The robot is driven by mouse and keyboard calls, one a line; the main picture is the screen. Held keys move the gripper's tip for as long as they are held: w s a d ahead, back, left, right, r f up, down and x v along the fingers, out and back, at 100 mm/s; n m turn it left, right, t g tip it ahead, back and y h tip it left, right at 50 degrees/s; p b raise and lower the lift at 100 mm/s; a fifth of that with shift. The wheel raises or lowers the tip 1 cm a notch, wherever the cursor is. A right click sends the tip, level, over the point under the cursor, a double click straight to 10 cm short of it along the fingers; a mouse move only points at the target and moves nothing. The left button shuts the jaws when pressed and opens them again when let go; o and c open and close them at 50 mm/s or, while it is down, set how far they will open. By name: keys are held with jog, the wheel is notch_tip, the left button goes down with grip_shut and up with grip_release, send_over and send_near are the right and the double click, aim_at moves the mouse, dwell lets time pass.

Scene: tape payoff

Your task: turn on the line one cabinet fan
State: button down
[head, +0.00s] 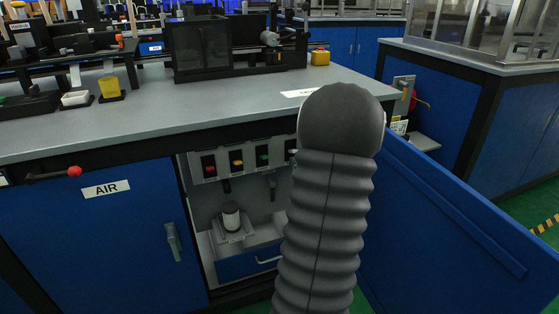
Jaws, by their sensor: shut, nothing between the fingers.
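An open cabinet bay (200,200) sits under the grey worktop, with its blue door (450,215) swung out to the right. Inside, a grey panel (222,170) carries a row of switches: a red one (209,164), a yellow one (237,161), a green one (263,157) and one partly hidden at the right. Their labels are too small to read. I cannot make out a fan. My dark ribbed arm stands in front of the bay's right side and hides part of it. My gripper is not in view.
The worktop (150,125) has a white label, mostly hidden, near my arm. A closed blue door marked AIR (106,189) is left of the bay, with a red-knobbed lever (74,171) above. A white-capped cylinder (231,217) stands inside, above a blue drawer (250,263).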

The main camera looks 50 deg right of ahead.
notch_tip(320, 180, down, 5)
jog(key=s+b, duration=0.2)
jog(key=b, duration=0.3)
jog(key=s+a+r+p, duration=0.1)
jog(key=s+a, duration=0.3)
jog(key=s, duration=0.4)
jog(key=shift+s+a+r, duration=0.3)
jog(key=shift+s+r, duration=0.1)
jog(key=shift+r, duration=0.45)
